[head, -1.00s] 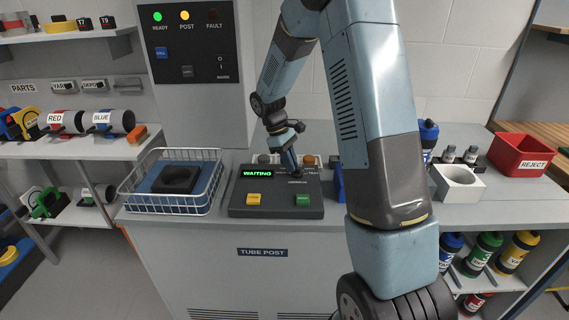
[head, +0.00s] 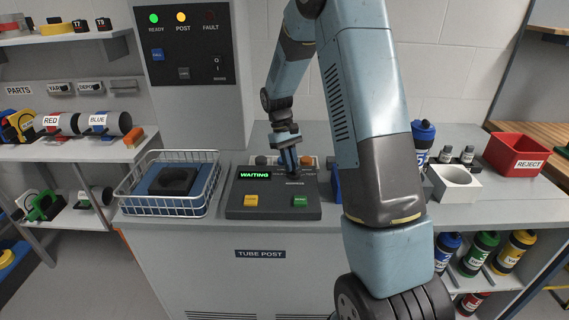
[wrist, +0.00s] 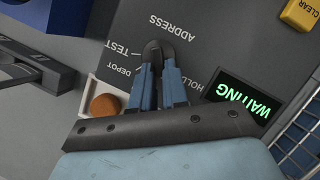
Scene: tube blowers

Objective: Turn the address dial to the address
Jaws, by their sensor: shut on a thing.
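The dark grey console (head: 272,211) stands on the counter. Its green-lit display (head: 254,175) reads WAITING. In the wrist view the labels ADDRESS (wrist: 172,28), TEST (wrist: 117,48), DEPOT (wrist: 118,70) and part of HOLD surround the dial's place. My gripper (head: 288,167) points down at the console's upper middle.
A wire basket (head: 208,196) stands left. A white holder (head: 455,184) and red reject bin (head: 517,152) stand right.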

